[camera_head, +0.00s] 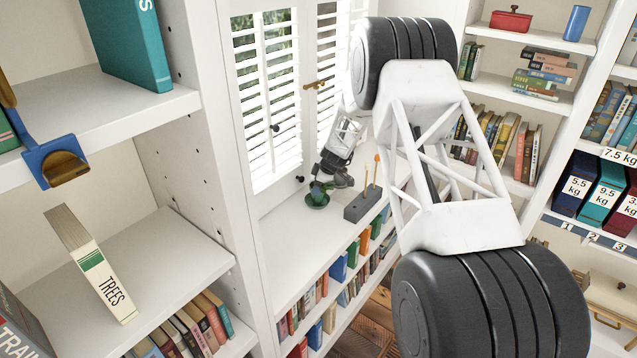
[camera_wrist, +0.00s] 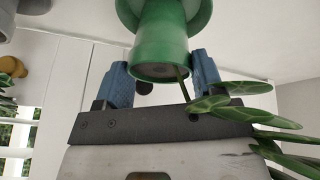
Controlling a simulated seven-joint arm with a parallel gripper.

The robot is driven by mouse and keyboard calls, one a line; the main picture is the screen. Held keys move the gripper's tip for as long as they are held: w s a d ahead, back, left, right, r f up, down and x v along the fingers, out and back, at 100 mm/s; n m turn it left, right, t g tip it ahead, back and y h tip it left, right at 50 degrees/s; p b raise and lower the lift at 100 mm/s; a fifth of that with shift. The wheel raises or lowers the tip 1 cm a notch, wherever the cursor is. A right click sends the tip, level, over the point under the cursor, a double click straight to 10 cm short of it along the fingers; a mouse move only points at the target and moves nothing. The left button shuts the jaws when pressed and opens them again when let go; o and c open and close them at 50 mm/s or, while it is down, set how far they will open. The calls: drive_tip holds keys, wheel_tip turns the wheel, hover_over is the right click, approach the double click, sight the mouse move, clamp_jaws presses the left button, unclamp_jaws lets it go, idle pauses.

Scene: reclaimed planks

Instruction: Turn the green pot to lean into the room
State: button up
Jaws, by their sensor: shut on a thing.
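The green pot (camera_head: 318,194) is on the white window sill in the head view, small and partly hidden by my gripper (camera_head: 325,180). A green saucer (camera_head: 317,203) shows beneath it. In the wrist view the green pot (camera_wrist: 163,45) fills the top middle, between the two blue finger pads of my gripper (camera_wrist: 163,80). My gripper is shut on the pot. Green leaves (camera_wrist: 225,103) with pale markings spread to the right of the fingers in the wrist view. I cannot tell from the head view which way the plant leans.
A grey block (camera_head: 362,204) with upright sticks stands on the sill just right of the pot. White shutters (camera_head: 268,100) are behind to the left. Books (camera_head: 338,266) fill the shelf below. A tall white bookcase (camera_head: 237,230) stands close on the left.

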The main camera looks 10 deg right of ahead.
drive_tip(key=shift+f, duration=0.4)
drive_tip(key=shift+f, duration=0.1)
drive_tip(key=o, duration=1.3)
drive_tip(key=shift+c, duration=0.2)
drive_tip(key=v, duration=0.7)
drive_tip(key=shift+r, duration=0.35)
drive_tip(key=shift+s+d, duration=0.1)
